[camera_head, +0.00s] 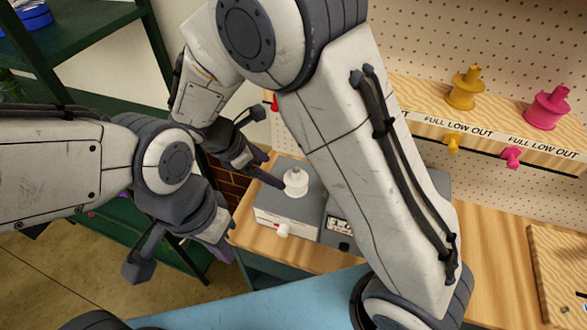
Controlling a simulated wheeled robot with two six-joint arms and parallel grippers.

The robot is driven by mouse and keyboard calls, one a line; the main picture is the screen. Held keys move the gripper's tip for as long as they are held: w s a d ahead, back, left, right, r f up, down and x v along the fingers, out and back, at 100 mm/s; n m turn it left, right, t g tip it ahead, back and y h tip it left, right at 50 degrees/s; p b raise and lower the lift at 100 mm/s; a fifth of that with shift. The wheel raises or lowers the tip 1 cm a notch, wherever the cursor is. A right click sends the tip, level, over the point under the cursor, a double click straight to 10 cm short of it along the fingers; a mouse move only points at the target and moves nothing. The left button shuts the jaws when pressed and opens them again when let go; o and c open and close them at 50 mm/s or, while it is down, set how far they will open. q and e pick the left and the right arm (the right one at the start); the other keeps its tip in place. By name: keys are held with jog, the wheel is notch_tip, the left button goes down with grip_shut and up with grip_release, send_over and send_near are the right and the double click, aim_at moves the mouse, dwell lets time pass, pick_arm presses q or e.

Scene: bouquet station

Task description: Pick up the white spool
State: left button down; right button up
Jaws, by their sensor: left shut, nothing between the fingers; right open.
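The white spool (296,182) stands upright on top of a grey box with a white front (285,213), near the middle of the view. My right gripper (261,162) is left of the spool and a little above it in the picture, apart from it. It is open and empty, though its fingers show only in part. My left gripper (223,246) is lower left of the grey box, beyond the wooden table's left edge in the picture. It is shut with nothing in it.
A white knob (282,231) sticks out of the box front. My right arm hides part of a second grey box (340,223). A green rack (80,40) stands at the left.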

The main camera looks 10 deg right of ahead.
aim_at(292, 179)
jog(key=x, duration=0.4)
jog(key=shift+s+d+r+p, duration=0.1)
jog(key=shift+d+r+p, duration=0.15)
jog(key=shift+d+p, duration=0.05)
jog(key=shift+d+f+p, duration=0.35)
jog(key=shift+d+f, duration=0.05)
jog(key=shift+d, duration=0.05)
jog(key=p+x, duration=0.1)
jog(key=x, duration=0.2)
jog(key=shift+d+f, duration=0.2)
jog(key=shift+d, duration=0.15)
jog(key=shift+d+f, duration=0.1)
jog(key=shift+f, duration=0.25)
jog(key=c, duration=1.4)
